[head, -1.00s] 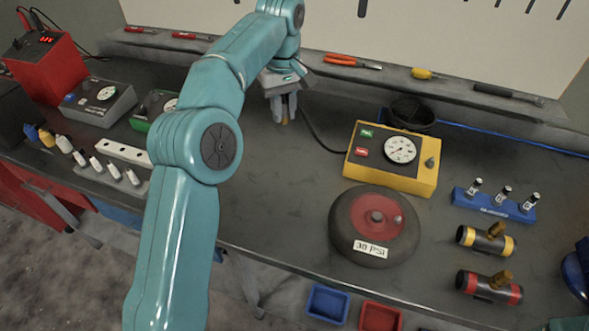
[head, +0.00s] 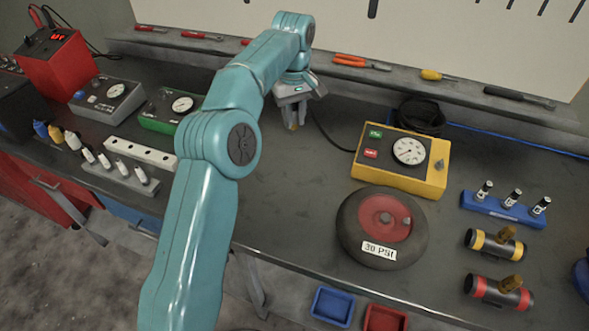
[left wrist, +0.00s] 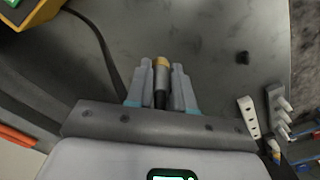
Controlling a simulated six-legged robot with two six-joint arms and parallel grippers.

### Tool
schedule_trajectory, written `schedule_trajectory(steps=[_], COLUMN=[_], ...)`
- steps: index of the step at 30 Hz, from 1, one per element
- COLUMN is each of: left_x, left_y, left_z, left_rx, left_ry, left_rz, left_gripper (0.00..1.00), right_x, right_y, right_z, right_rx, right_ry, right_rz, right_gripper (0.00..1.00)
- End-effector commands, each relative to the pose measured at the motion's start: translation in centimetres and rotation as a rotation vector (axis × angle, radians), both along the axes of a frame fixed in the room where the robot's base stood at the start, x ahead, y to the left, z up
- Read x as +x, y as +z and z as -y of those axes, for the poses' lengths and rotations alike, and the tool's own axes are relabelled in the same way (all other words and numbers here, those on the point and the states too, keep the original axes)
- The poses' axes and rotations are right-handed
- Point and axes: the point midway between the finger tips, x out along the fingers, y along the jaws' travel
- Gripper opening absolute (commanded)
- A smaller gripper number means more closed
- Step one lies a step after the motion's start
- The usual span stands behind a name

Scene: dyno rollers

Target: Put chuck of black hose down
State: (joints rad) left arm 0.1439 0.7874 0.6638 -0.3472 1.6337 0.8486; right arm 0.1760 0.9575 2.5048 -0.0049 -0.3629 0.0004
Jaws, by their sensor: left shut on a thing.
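My left gripper (head: 294,124) is over the bench, left of the yellow gauge box (head: 399,178). In the left wrist view its fingers (left wrist: 161,75) are shut on the chuck (left wrist: 161,64), a dark piece with a brass-coloured tip. The black hose (head: 330,138) runs from near the gripper toward the yellow box, and it shows in the left wrist view (left wrist: 103,48) to the left of the fingers. Whether the chuck touches the bench is hard to tell. The wheel with the 30 PSI label (head: 385,226) lies in front of the yellow box. My right gripper is not in view.
A green gauge box (head: 165,108) and a white holed block (head: 140,153) stand left of my arm. Tools lie on the back ledge (head: 400,75).

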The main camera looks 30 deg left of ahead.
Motion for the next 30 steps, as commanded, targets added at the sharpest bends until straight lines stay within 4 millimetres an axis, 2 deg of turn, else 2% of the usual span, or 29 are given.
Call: schedule_trajectory(steps=[1,6,12,17,24,30], left_x=[-0.1,-0.1,0.0,0.0,0.0,0.1], left_y=[-2.3,-6.9,-11.0,-12.4,-15.9,-16.3], left_z=[0.0,0.1,0.1,0.1,0.1,0.1], left_rx=[-0.001,-0.002,-0.002,-0.001,-0.001,-0.001], left_ry=[-0.001,-0.002,-0.003,-0.004,-0.003,-0.003], left_rz=[-0.005,-0.007,-0.002,-0.002,-0.003,0.001], left_gripper=[0.00,0.00,0.00,0.00,0.00,0.00], right_x=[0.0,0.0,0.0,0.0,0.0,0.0], right_y=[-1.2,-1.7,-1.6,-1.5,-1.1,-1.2], right_z=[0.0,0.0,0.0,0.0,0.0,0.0], right_rx=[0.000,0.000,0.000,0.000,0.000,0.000], right_ry=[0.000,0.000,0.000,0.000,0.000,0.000], right_rz=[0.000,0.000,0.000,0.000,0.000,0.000], right_gripper=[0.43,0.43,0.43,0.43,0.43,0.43])
